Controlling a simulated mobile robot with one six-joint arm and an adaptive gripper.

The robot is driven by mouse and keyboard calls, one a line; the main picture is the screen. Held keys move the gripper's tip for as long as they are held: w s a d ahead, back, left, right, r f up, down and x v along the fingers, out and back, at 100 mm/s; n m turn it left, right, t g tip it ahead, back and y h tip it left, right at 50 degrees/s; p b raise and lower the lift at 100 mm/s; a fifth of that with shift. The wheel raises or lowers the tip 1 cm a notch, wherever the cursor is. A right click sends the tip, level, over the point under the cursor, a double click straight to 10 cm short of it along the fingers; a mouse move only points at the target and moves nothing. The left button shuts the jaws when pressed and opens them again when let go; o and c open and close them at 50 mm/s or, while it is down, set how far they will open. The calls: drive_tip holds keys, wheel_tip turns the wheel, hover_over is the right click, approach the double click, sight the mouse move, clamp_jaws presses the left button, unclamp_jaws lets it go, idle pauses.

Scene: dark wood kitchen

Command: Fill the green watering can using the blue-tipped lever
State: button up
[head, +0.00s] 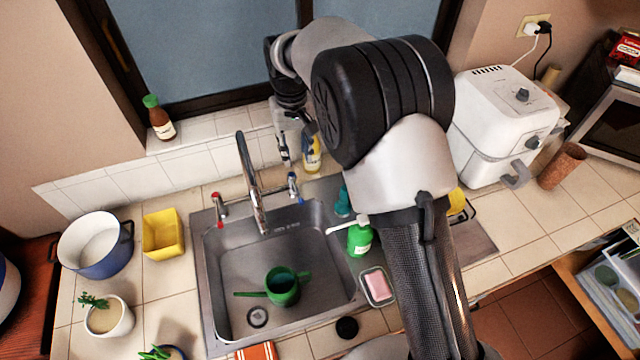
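The green watering can (283,296) stands in the sink basin (230,270), in front of the faucet, with its long thin part pointing left. Its inside looks dark teal; I cannot tell whether it holds water. The tall metal faucet (249,180) has its spout end over the basin, behind the can. The blue-tipped lever (293,188) is right of the faucet, and a red-tipped lever (219,208) is left of it. My gripper (286,160) points down just above and behind the blue-tipped lever. Contact is unclear, and the finger opening is too small to judge.
A yellow-labelled bottle (312,155) stands close right of my gripper. A green soap dispenser (359,239) and pink sponge in a dish (378,286) sit right of the basin. A blue-white pot (97,250) and yellow container (163,236) stand left. The window is behind.

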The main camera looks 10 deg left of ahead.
sight(299, 193)
drive_tip(key=f+b, duration=0.1)
drive_tip(key=f, duration=1.5)
drive_tip(key=shift+a+f+b, duration=0.2)
drive_tip(key=shift+b, duration=0.1)
drive_tip(key=shift+c, duration=0.2)
clamp_jaws()
